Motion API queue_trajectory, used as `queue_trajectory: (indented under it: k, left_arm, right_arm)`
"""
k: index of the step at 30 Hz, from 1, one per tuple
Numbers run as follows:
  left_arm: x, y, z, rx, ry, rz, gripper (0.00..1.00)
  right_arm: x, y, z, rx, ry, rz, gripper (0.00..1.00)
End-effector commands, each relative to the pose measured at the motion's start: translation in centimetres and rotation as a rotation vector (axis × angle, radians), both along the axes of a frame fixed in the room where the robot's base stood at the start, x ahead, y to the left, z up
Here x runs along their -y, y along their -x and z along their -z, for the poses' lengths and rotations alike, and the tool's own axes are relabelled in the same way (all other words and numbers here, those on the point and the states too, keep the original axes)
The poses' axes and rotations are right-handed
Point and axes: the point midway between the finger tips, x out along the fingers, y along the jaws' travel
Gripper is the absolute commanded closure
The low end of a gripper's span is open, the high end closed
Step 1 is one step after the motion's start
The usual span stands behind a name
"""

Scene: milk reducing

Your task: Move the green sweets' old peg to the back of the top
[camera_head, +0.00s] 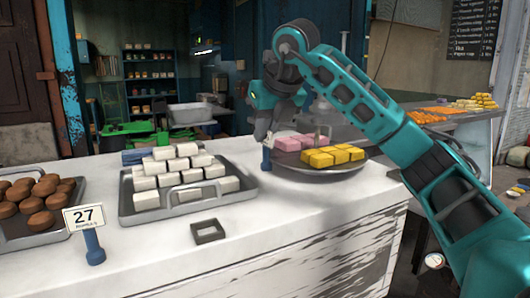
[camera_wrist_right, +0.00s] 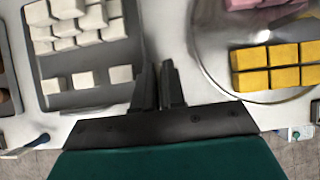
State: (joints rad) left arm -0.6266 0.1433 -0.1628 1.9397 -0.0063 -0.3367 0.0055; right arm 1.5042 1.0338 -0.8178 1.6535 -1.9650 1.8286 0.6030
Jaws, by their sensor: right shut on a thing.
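A blue peg (camera_head: 266,159) is at the far side of the white counter top (camera_head: 275,212), between the tray of white sweets and the round plate. My right gripper (camera_head: 264,138) is directly above it, pointing down, shut on its upper part. The gripper hides the peg's top, and I cannot tell whether its base touches the counter. In the right wrist view the fingers (camera_wrist_right: 158,85) are close together and the peg is not clearly visible between them. A second blue peg (camera_head: 93,246) holds a card marked 27 (camera_head: 84,216) at the front left. My left gripper is out of view.
A tray (camera_head: 127,205) of white sweets stands left of my gripper. A round plate (camera_head: 337,171) with pink and yellow sweets stands right. A tray of brown sweets (camera_head: 36,198) is far left. A small dark frame (camera_head: 208,231) lies in front. The front right counter is clear.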

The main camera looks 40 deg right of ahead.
Motion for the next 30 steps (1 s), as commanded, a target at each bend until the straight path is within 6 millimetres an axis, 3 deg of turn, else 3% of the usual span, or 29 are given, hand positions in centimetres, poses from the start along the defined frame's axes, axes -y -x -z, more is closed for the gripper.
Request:
queue_trajectory:
  k: [9,20,21,28,30]
  left_arm:
    - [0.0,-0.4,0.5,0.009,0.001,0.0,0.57]
    - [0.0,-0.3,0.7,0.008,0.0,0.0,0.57]
    - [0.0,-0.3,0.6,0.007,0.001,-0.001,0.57]
    - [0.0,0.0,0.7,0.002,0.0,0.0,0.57]
    - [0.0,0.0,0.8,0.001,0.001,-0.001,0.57]
  right_arm:
    - [0.0,0.0,4.1,-0.002,0.001,0.0,1.0]
    - [0.0,0.0,4.5,-0.001,0.0,-0.001,1.0]
    - [0.0,0.0,4.4,-0.001,0.0,-0.001,0.87]
    - [0.0,0.0,4.4,-0.001,0.0,-0.001,0.65]
    - [0.0,0.0,4.4,-0.001,0.0,-0.001,0.65]
